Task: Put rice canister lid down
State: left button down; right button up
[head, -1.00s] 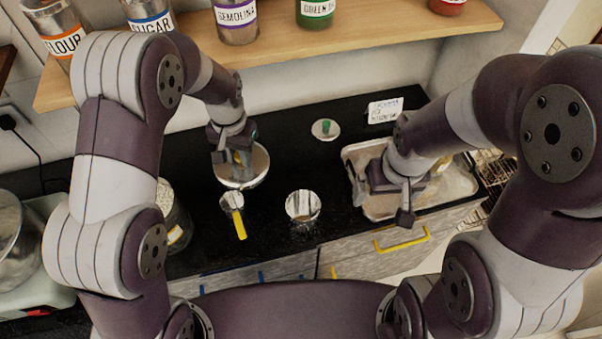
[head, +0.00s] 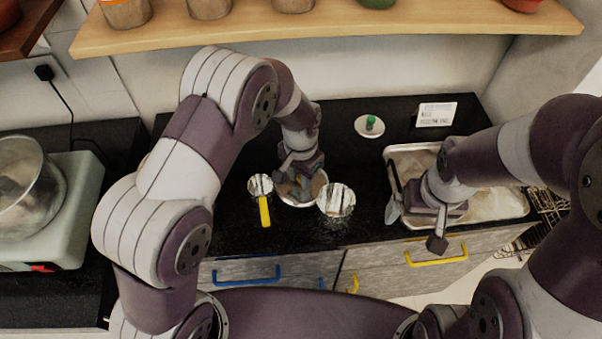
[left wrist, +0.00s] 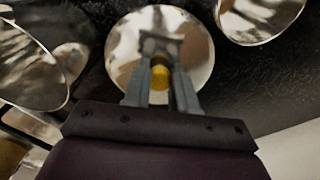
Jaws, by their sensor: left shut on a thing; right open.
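The lid is a round shiny metal disc with a yellow knob, seen in the left wrist view (left wrist: 190,55). My left gripper (left wrist: 160,85) is shut on the knob, which sits between its fingers. In the head view, the left gripper (head: 302,185) is low over the black counter, and the lid's rim (head: 320,183) shows around it. The lid is between the yellow-handled cup and an open metal container. I cannot tell whether it touches the counter.
The yellow-handled metal cup (head: 264,208) and the open metal container (head: 337,201) flank the lid closely. A green-knobbed lid (head: 369,126) and a white card (head: 435,114) lie behind. A scale (head: 60,235) with a bowl stands left. Black counter is clear behind the container.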

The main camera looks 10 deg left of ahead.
pick_arm(q)
jog(key=shift+f, duration=0.15)
jog(key=c, duration=0.9)
grip_release()
